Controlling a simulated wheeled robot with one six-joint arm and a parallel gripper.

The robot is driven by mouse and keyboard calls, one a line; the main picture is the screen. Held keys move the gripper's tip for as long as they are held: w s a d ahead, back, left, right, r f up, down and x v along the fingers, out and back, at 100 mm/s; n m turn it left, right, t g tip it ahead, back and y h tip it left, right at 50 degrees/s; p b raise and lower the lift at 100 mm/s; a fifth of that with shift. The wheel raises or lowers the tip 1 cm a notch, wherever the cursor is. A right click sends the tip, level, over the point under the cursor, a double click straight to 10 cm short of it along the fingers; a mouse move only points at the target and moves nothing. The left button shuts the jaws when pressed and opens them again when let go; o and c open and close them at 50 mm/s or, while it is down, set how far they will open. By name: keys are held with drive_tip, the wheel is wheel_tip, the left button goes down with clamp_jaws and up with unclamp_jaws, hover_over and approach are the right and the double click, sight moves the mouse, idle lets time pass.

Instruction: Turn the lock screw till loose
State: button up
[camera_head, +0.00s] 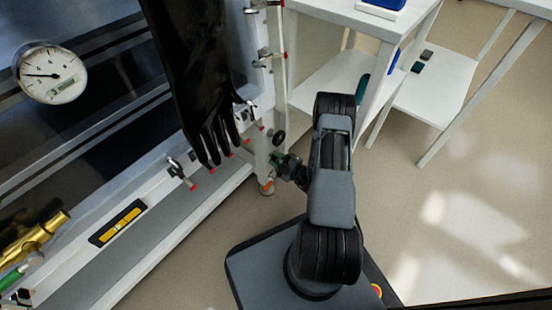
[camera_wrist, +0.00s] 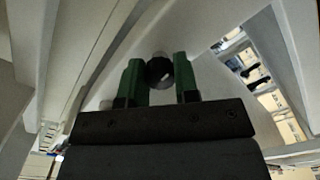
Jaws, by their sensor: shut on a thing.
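The lock screw shows in the wrist view as a dark round knob (camera_wrist: 159,72) between the two green fingers of my gripper (camera_wrist: 160,80). My gripper is shut on it, with one finger on each side. In the head view my gripper (camera_head: 277,159) reaches left to the white corner post of the glovebox frame. The screw's shaft is hidden, and the held knob is hard to make out there. A dark round disc (camera_head: 278,137) shows just above the gripper in the head view; I cannot tell if it is the same part.
A black glove (camera_head: 195,75) hangs just left of the arm. Red-tipped clamps (camera_head: 182,173) line the frame. A pressure gauge (camera_head: 52,74), a yellow level (camera_head: 120,222) and brass fittings (camera_head: 35,240) are at left. A white shelf unit (camera_head: 335,80) stands behind; floor at right is clear.

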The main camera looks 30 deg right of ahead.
drive_tip(key=n+p, duration=0.1)
drive_tip(key=n, duration=0.8)
drive_tip(key=shift+p, duration=0.3)
drive_tip(key=n, duration=1.2)
drive_tip(key=shift+n, duration=0.3)
drive_tip(key=n, duration=0.4)
drive_tip(key=shift+s, duration=0.1)
drive_tip(key=n, duration=0.5)
drive_tip(key=shift+b, duration=0.35)
drive_tip(key=shift+n, duration=1.9)
drive_tip(key=shift+b, duration=0.3)
